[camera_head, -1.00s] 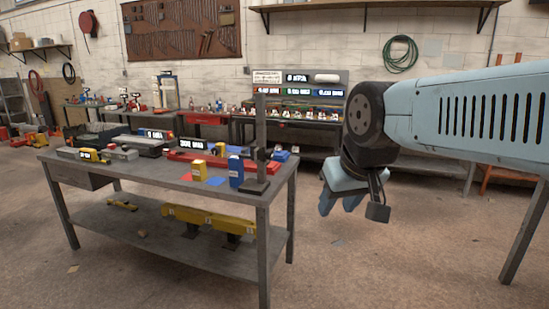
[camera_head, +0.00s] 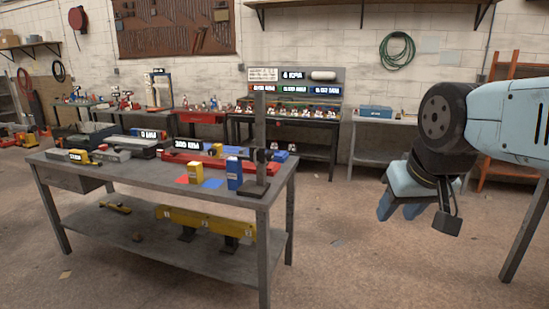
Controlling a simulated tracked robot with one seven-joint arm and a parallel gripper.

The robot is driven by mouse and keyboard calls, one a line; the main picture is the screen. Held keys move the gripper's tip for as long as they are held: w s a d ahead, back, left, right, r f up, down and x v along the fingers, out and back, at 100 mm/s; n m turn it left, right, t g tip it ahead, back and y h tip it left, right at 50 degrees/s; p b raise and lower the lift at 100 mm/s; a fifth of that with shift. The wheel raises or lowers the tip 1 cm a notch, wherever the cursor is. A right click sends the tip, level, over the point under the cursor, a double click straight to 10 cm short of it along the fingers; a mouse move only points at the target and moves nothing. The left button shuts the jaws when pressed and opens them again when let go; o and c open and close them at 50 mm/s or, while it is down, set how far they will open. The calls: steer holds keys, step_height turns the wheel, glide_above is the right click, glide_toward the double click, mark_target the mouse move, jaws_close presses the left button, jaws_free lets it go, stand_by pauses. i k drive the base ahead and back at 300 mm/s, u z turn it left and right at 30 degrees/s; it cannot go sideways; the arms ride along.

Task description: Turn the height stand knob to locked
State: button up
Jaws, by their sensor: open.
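The height stand (camera_head: 260,145) is a dark upright post on a flat base at the right end of the near workbench. A dark clamp part crosses the post at about mid height. Its knob is too small to make out, so I cannot tell how it is turned.
The near workbench (camera_head: 150,185) holds a blue box (camera_head: 234,173) and a yellow block (camera_head: 195,172) close to the stand, with a red bar (camera_head: 262,166) behind. A yellow beam (camera_head: 205,222) lies on the lower shelf. The floor right of the bench is clear.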

mark_target(270, 156)
steer(key=z, duration=0.05)
steer(key=i, duration=1)
steer(key=u, duration=0.05)
